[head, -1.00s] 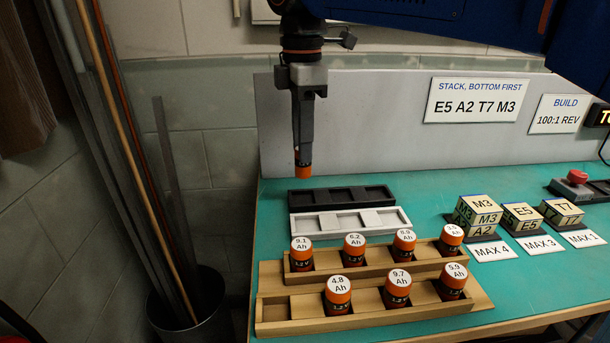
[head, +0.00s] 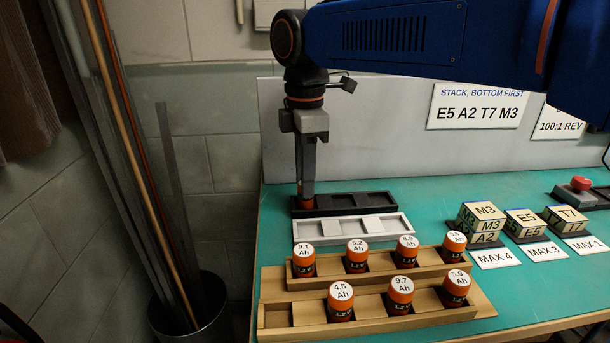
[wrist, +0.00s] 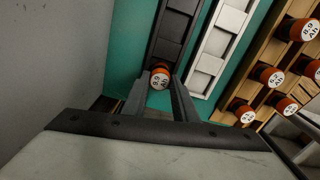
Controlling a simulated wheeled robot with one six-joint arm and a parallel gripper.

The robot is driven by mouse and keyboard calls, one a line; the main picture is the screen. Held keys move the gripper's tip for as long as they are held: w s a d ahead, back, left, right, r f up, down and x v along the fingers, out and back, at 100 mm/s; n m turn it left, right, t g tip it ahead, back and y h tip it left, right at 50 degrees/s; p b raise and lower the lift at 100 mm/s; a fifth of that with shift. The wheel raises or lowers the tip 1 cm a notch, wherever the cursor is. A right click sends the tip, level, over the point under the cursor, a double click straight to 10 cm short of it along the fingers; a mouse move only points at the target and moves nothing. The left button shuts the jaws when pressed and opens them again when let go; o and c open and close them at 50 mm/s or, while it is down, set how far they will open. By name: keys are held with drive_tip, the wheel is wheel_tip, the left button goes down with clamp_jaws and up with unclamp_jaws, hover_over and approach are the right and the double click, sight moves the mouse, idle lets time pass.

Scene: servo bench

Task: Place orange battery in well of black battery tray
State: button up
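My gripper (head: 305,200) is shut on an orange battery (head: 306,188) at the left end of the black battery tray (head: 355,199). In the head view the fingers hide most of the battery, and its lower end is at the tray's left well. In the wrist view the battery's white labelled top (wrist: 159,82) shows between the fingertips, at the near end of the black tray (wrist: 170,35). I cannot tell whether it touches the well floor. The tray's other wells look empty.
A white tray (head: 300,232) with empty wells lies just in front of the black one. Wooden racks (head: 275,316) in front hold several orange batteries (head: 400,292). Lettered blocks (head: 482,212) and a red button (head: 581,183) are to the right. A grey panel stands behind.

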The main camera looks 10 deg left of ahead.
drive_tip(key=o, duration=0.4)
drive_tip(key=shift+c, duration=0.2)
drive_tip(key=shift+r, duration=0.1)
wheel_tip(320, 180, up, 12)
drive_tip(key=shift+s, duration=0.1)
idle(0.4)
